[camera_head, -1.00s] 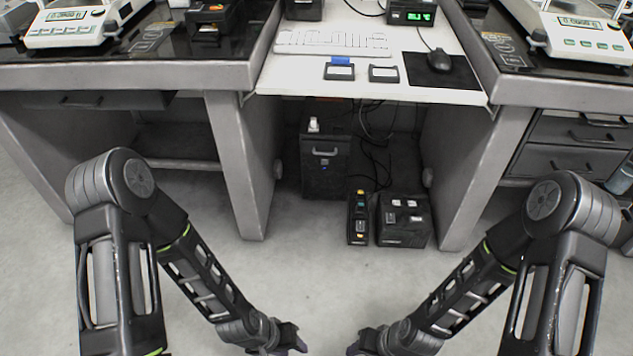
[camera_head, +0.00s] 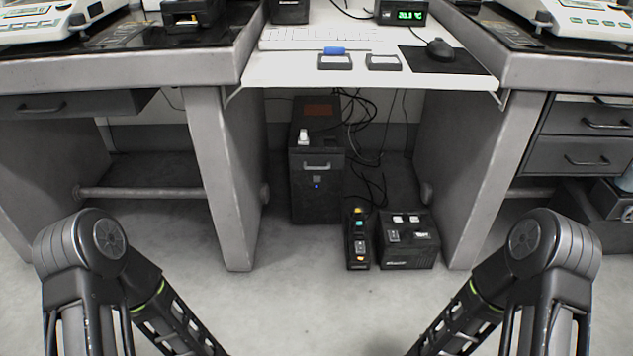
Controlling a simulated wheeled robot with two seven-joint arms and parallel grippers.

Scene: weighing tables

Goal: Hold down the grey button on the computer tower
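The black computer tower (camera_head: 304,206) stands on the floor under the white middle desk, left of centre. Its front faces me and has a light grey handle. A small white object (camera_head: 303,137) sits on the tower's top. Both my arms come in from the lower corners, and both grippers are below the picture's edge, out of view. Nothing of mine touches the tower.
A black power strip (camera_head: 358,247) and a black box (camera_head: 408,254) with pale switches stand on the floor right of the tower. Cables hang behind. Grey desk legs (camera_head: 218,180) (camera_head: 492,190) flank the opening. The floor in front is clear.

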